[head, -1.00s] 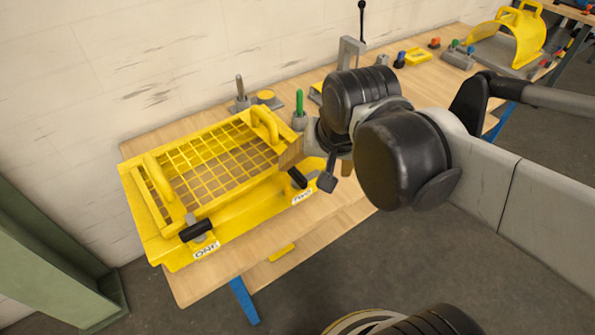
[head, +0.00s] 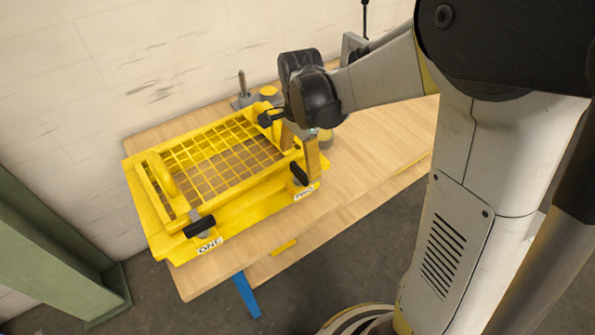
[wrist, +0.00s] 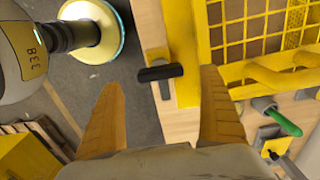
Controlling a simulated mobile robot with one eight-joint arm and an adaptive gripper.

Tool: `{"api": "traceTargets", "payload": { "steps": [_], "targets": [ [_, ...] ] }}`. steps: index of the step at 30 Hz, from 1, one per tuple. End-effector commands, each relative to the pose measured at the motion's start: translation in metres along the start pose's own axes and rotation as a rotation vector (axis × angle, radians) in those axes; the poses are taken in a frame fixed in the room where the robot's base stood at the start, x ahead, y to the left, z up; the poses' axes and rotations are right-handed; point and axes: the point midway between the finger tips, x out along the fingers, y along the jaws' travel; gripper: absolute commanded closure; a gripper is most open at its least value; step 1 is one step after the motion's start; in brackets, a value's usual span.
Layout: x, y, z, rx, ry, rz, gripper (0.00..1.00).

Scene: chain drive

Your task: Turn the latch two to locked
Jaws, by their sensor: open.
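The yellow mesh guard (head: 225,165) sits on the wooden bench. Latch two (head: 299,175) is a black handle at the guard's front right, above the label TWO (head: 303,194). My gripper (head: 302,150) is open and points down just above and behind latch two. In the wrist view, a black latch handle (wrist: 160,73), apparently latch two, lies crosswise ahead of my gripper (wrist: 160,95), in the gap between the two tan fingers. I cannot tell how far below the fingertips it is. Latch one (head: 199,227) is a black handle at the front left, above the label ONE.
The guard's raised yellow handle (wrist: 275,75) is close to the right finger in the wrist view. A green-handled pin (wrist: 283,122) stands nearby. A grey post (head: 242,85) stands behind the guard.

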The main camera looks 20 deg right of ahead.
Motion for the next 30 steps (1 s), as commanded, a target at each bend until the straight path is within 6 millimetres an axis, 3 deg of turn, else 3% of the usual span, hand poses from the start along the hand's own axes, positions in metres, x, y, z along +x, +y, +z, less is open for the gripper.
{"api": "traceTargets", "payload": {
  "steps": [3,7,19,24,30],
  "targets": [
    [0.026,0.0,0.0,-0.001,0.0,-0.001,0.1],
    [0.041,0.0,0.0,-0.001,0.0,-0.001,0.1],
    [0.049,0.0,0.0,-0.002,0.0,-0.001,0.1],
    [0.049,0.0,0.0,-0.002,0.0,-0.001,0.62],
    [0.048,0.0,0.0,-0.005,0.0,-0.001,0.63]
  ]
}}
